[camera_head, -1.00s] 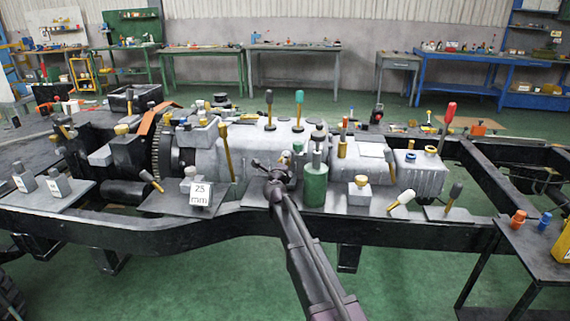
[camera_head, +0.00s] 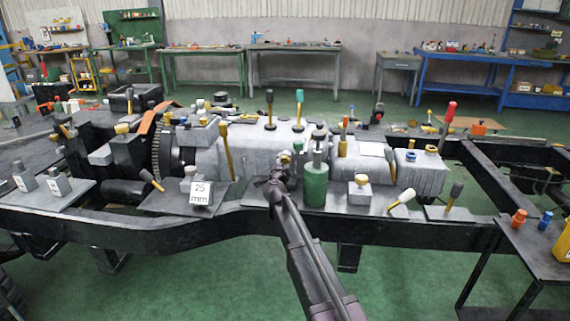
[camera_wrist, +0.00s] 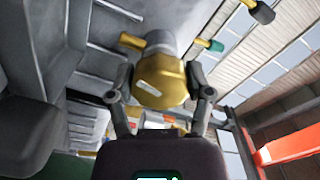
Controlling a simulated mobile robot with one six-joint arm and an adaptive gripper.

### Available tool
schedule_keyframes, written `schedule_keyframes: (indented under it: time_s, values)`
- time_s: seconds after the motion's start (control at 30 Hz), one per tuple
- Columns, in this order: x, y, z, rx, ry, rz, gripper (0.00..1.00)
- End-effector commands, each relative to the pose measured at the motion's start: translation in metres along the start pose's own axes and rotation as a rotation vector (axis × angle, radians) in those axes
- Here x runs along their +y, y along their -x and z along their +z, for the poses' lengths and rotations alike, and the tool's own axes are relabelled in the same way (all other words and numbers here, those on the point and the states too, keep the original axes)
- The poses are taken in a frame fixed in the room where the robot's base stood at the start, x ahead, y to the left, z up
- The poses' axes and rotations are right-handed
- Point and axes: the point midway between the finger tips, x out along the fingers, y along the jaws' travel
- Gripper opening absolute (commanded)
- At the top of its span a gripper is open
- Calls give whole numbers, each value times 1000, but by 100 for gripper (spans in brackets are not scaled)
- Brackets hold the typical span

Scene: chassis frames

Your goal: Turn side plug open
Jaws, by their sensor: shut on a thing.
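The side plug (camera_wrist: 160,82) is a gold, many-sided cap on the grey housing in the wrist view. My gripper (camera_wrist: 158,92) has one finger on each side of it and is shut on it. In the head view my gripper (camera_head: 277,178) is at the near side of the grey gearbox housing (camera_head: 262,150), just left of a green cylinder (camera_head: 314,186). The plug cannot be made out clearly there, behind my gripper. I cannot tell how far the plug is turned.
The black chassis frame (camera_head: 250,222) runs across in front of the housing. Levers and small blocks crowd its top and near edge, with a "25 mm" block (camera_head: 200,193) to the left. A side table (camera_head: 545,255) stands at the right. Workbenches line the back wall.

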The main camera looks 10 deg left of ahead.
Motion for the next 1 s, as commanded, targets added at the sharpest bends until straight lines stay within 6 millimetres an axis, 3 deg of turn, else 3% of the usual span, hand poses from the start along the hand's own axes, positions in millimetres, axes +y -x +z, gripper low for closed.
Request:
schedule_keyframes:
  time_s: [0.3, 0.83, 0.87, 0.93, 1.0]
  values:
    - [0, -1, 1, -3, 157, -3, 18]
    - [0, -1, 1, -4, 185, -3, 18]
    - [0, -1, 1, -4, 184, -3, 75]
    - [0, -1, 1, -3, 184, -2, 96]
    - [0, -1, 1, -3, 184, -2, 100]
